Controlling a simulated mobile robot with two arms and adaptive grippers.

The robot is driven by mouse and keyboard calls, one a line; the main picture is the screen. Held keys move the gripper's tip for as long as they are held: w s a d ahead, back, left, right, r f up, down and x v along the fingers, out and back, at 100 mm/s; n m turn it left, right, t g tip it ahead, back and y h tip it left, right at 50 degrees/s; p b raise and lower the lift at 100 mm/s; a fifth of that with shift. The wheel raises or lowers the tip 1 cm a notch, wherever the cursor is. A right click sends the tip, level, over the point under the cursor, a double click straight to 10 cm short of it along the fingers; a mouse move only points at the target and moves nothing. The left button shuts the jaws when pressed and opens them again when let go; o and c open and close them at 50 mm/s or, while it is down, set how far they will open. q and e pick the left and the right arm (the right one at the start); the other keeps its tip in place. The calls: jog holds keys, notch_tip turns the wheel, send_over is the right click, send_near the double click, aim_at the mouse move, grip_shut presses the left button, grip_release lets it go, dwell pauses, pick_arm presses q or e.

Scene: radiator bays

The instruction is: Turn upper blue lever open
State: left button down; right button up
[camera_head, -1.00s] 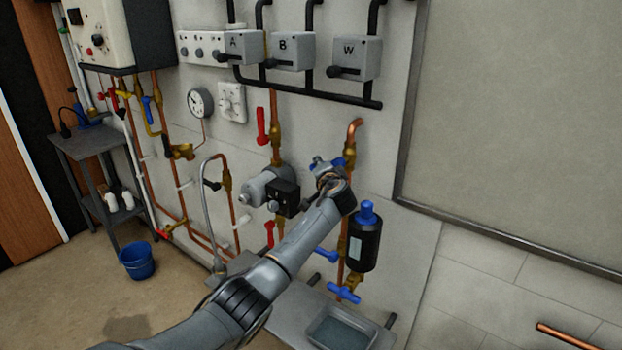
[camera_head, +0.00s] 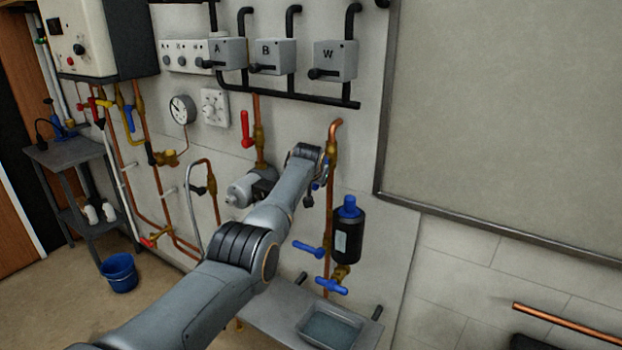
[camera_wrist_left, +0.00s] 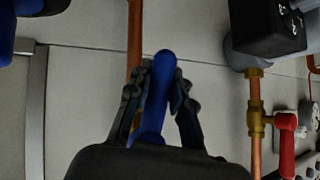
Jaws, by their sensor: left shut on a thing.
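The upper blue lever (camera_wrist_left: 158,96) shows in the left wrist view as a rounded bar between the two dark fingers of my left gripper (camera_wrist_left: 160,86). The fingers are shut on it. In the head view only a small bit of blue (camera_head: 316,186) shows beneath my wrist, beside the vertical copper pipe. The brass valve (camera_head: 330,152) on that pipe is just right of my wrist. My gripper's fingertips are mostly hidden there. My right gripper is not in view.
Below are a black canister with a blue top (camera_head: 348,235), a lower blue lever (camera_head: 309,248) and a blue tap handle (camera_head: 331,286). A grey pump (camera_head: 250,187) sits close left of my forearm. A red lever (camera_head: 245,129) is up left.

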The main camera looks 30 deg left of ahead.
pick_arm(q)
jog(key=shift+s+d+f+n+h, duration=0.1)
jog(key=shift+d+f+n+h, duration=0.15)
jog(key=shift+d+n+h, duration=0.65)
jog(key=shift+a+m, duration=0.1)
jog(key=shift+m, duration=0.2)
jog(key=c, duration=1.2)
grip_release()
jog(key=shift+o, duration=0.2)
jog(key=shift+r, duration=0.25)
jog(key=a+v, duration=0.1)
jog(key=v, duration=1)
jog(key=shift+s+d+r, duration=0.25)
jog(key=shift+d, duration=0.1)
